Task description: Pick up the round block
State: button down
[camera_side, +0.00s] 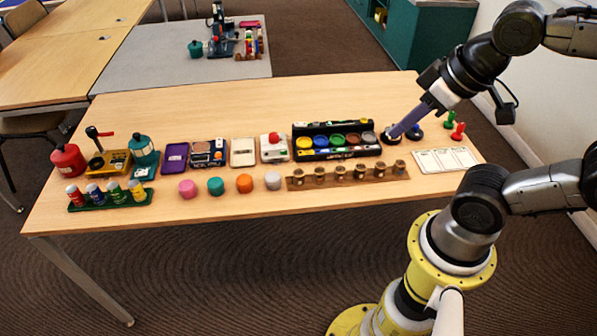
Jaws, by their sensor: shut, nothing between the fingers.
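Several small rounded blocks sit in a row near the table's front edge: a pink one (188,188), a teal one (216,186), an orange one (245,183) and a pale grey one (273,181). I cannot tell which of them is meant by the round block. My gripper (394,132) is at the right part of the table, well apart from these blocks. Its purple-blue fingers are shut and point down to the left. Their tips are over or against a dark round piece (388,139); contact cannot be told.
A wooden strip with several pegs (345,182) lies right of the blocks. Behind stand a black tray of coloured pots (337,154), a device with a red knob (273,156) and a red canister (67,160). A white card (446,161) lies right. The table's back is clear.

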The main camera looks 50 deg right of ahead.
dwell(0.4)
jog(key=shift+c, duration=1.8)
grip_release()
